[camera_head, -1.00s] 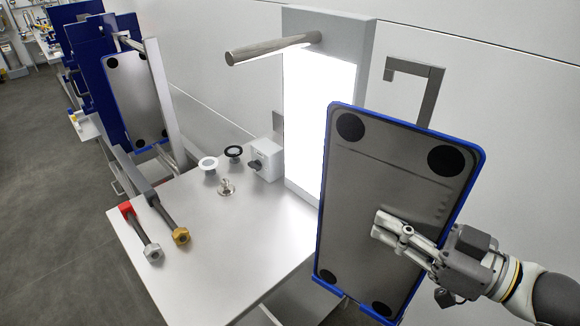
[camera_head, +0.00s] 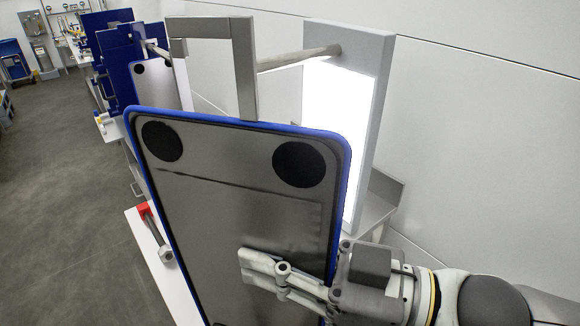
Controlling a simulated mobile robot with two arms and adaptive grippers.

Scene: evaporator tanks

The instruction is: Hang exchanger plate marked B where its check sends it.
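A grey exchanger plate (camera_head: 230,215) with a blue gasket rim and black round port discs fills the middle of the head view. A grey hook-shaped hanger (camera_head: 246,70) rises from its top edge. My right gripper (camera_head: 262,268) lies across the plate's lower right face, its fingers seen against the plate near the right edge. It appears closed on the plate, though the far side of the grip is hidden. No letter B is readable on the visible face. The plate's lower part is cut off by the frame. My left gripper is not in view.
A bright light panel (camera_head: 330,120) in a grey frame (camera_head: 372,110) stands behind the plate, with a round metal bar (camera_head: 300,60) near its top. Another plate (camera_head: 155,85) hangs at blue panels (camera_head: 115,55). A red-ended tool (camera_head: 150,225) lies on the bench. Open floor is at left.

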